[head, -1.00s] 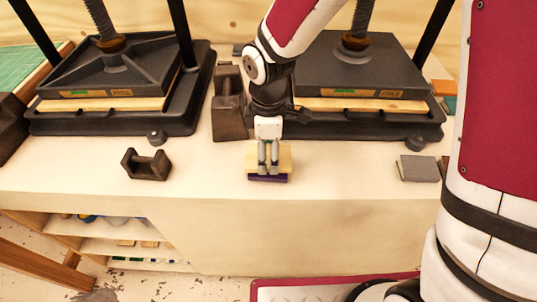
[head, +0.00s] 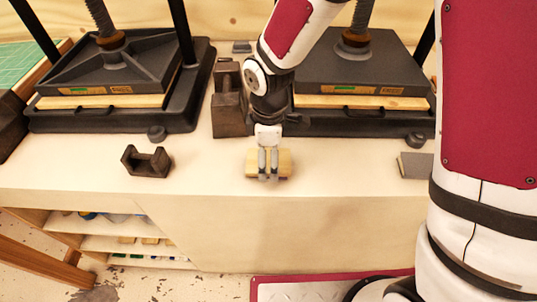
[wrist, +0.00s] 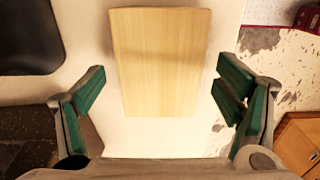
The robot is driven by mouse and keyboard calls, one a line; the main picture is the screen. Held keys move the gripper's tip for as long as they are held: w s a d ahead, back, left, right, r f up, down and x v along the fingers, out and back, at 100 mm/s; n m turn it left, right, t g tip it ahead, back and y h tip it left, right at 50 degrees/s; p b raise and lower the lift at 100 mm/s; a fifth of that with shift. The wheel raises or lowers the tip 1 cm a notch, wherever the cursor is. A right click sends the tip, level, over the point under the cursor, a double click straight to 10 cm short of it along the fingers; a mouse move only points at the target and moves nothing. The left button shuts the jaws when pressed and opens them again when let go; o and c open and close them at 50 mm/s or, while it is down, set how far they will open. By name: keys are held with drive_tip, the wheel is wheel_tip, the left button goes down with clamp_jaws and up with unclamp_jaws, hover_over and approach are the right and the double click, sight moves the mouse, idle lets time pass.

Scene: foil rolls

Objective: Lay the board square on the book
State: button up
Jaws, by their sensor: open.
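The board (head: 285,165) is a pale wooden rectangle near the front edge of the bench, and it also shows in the wrist view (wrist: 160,60). No purple book edge shows now; the book is hidden, and I cannot tell how the board sits over it. My gripper (head: 268,178) is open, with its fingers in front of the board in the head view. In the wrist view the green-padded fingers stand apart on either side, with gaps between them and the board.
Two black presses, left (head: 110,75) and right (head: 345,75), stand behind. A dark cradle-shaped block (head: 146,163) sits to the left, a tall brown block (head: 229,110) behind, and a grey block (head: 415,165) to the right. Bench between is clear.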

sight(268, 160)
wheel_tip(268, 160, up, 12)
drive_tip(key=s+d+r+m+t, duration=0.3)
drive_tip(key=s+d+r+m, duration=0.3)
drive_tip(key=d+r+m, duration=0.35)
drive_tip(key=s+d+r+m+t, duration=0.1)
drive_tip(key=s+d+r+m, duration=0.3)
drive_tip(key=s+d+m, duration=0.4)
drive_tip(key=shift+s+d+t, duration=0.4)
drive_tip(key=shift+s+d, duration=0.05)
drive_tip(key=shift+s, duration=0.65)
